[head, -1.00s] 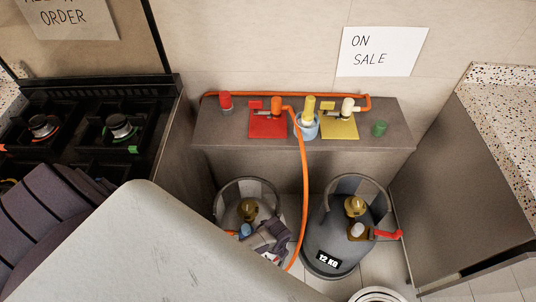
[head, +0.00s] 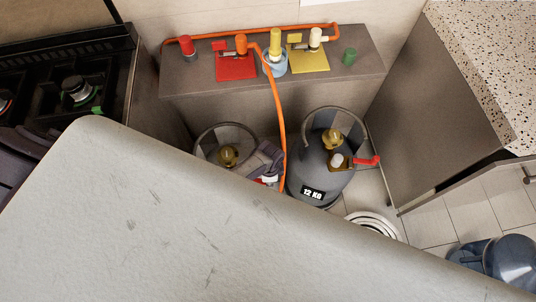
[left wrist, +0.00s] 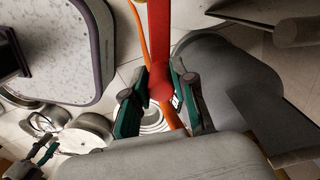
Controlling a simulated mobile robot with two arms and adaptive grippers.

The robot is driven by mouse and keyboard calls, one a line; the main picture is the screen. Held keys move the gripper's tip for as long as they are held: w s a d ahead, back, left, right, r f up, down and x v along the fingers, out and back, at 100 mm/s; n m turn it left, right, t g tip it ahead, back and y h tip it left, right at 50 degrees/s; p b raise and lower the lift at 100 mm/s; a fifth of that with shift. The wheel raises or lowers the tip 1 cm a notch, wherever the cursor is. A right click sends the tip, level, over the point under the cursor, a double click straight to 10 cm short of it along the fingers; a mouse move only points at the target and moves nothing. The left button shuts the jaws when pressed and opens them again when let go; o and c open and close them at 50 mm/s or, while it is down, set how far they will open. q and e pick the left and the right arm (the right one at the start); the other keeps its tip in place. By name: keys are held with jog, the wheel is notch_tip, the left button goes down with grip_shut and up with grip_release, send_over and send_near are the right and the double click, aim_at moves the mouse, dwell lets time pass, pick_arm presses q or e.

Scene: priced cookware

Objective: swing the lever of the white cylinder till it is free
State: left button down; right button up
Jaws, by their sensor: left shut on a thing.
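The white cylinder (head: 206,150) stands at the left under the shelf, with a brass valve (head: 228,155) inside its collar. A pale slab in front hides its lower part. My left gripper (head: 268,165) is at its right side. In the left wrist view the fingers of this gripper (left wrist: 160,98) are shut on a red lever (left wrist: 159,40). The lever's joint with the cylinder cannot be made out. A gripper with green fingers, seemingly my right one (left wrist: 43,155), shows small at the lower left of the wrist view; its opening is unclear.
A grey "12 KG" cylinder (head: 318,172) with its own red lever (head: 368,161) stands close on the right. An orange hose (head: 281,120) hangs between them from the shelf (head: 200,87). Pots (left wrist: 88,132) show in the wrist view.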

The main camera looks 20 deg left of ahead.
pick_arm(q)
jog(key=shift+w+a, duration=0.1)
jog(key=shift+w, duration=0.05)
dwell(0.4)
jog(key=c, duration=0.9)
grip_release()
jog(key=shift+c, duration=0.2)
notch_tip(320, 180, up, 12)
